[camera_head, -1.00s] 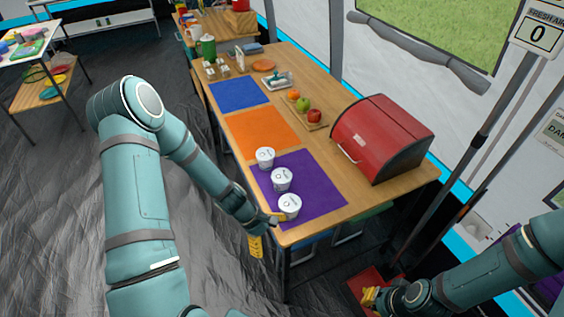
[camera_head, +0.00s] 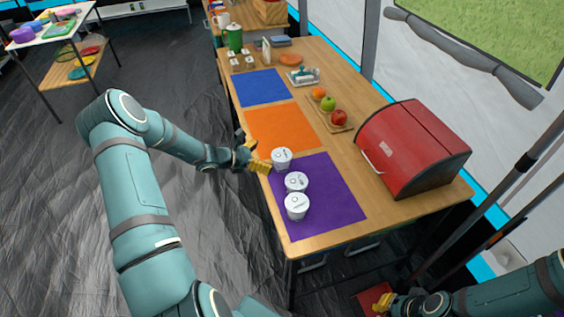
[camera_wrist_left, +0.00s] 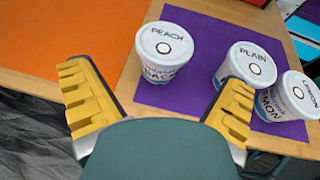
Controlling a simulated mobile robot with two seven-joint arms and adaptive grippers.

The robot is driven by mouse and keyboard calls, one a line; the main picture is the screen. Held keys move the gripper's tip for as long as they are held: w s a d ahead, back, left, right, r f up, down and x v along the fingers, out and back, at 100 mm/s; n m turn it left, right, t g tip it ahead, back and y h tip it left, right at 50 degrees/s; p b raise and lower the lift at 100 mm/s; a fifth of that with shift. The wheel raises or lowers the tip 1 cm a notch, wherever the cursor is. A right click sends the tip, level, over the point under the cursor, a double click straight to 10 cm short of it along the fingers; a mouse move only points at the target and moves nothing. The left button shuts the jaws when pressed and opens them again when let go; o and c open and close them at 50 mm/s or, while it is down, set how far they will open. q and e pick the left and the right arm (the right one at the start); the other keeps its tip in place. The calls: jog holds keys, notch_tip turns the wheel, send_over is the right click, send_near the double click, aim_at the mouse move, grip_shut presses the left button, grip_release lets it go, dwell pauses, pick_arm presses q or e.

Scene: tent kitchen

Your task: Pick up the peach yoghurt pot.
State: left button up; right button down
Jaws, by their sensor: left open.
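The peach yoghurt pot is a white tub with "PEACH" on its lid, in the left wrist view (camera_wrist_left: 165,50). In the head view it is the farthest pot of the row (camera_head: 282,158), at the purple mat's far left corner. My left gripper (camera_head: 262,165) is open at the table's left edge, just left of this pot. In the left wrist view the pot stands upright ahead of the gap between the spread yellow fingers (camera_wrist_left: 160,100), not enclosed. My right gripper (camera_head: 384,302) is low at the bottom right, beyond the table's near end; its jaw state is unclear.
The plain yoghurt pot (camera_wrist_left: 248,64) and a third pot (camera_wrist_left: 292,95) stand close by on the purple mat (camera_head: 335,190). The orange mat (camera_head: 285,130) is bare. A red bread bin (camera_head: 412,145) and a fruit board (camera_head: 339,127) stand to the right.

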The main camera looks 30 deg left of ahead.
aim_at(277, 156)
pick_arm(q)
jog(key=shift+d+b+x, duration=0.25)
jog(key=shift+b+x, duration=0.4)
jog(key=shift+x, duration=2.75)
jog(key=shift+s+r, duration=0.2)
jog(key=c, duration=1.2)
